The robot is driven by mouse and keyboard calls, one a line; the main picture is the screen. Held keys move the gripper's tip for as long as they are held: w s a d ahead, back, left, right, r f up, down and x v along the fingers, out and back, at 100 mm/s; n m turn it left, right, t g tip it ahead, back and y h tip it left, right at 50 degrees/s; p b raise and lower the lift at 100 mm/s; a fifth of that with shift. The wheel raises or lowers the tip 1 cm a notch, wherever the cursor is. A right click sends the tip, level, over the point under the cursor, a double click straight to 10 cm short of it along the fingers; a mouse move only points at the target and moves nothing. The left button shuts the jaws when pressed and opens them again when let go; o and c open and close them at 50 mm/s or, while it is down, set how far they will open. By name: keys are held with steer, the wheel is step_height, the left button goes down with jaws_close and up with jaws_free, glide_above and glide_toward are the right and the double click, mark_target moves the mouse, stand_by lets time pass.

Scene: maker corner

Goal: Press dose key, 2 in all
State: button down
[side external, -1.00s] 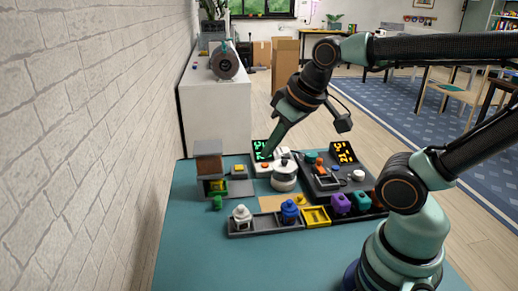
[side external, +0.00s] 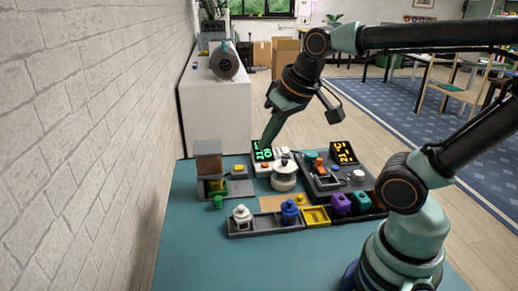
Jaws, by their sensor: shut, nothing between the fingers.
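My gripper (side external: 269,139) is shut and empty. It points down just above the white device, and its tip overlaps the top of the green-lit display (side external: 262,153) in the picture. An orange button (side external: 265,166) sits below this display. A grey dispenser (side external: 208,165) with a brown-filled hopper stands to the left, with a yellow button (side external: 239,168) on a grey block beside it. No lettering marks which key is the dose key.
A dark device with an orange-lit display (side external: 343,153) stands to the right. A grey tray (side external: 266,226) in front holds a white piece (side external: 241,214) and a blue piece (side external: 289,211). A yellow tray (side external: 315,217) and purple piece (side external: 341,204) are beside it. The teal table's front left is clear.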

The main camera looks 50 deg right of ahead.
steer(key=w+d+r+m+g, duration=0.1)
steer(key=w+d+r+m, duration=0.2)
steer(key=w+m, duration=0.45)
steer(key=m+g, duration=0.4)
steer(key=m, duration=1.4)
glide_above(239, 167)
step_height(239, 167, down, 12)
steer(key=shift+r, duration=0.25)
steer(key=shift+a, duration=0.1)
step_height(239, 167, down, 14)
steer(key=shift+s, duration=0.1)
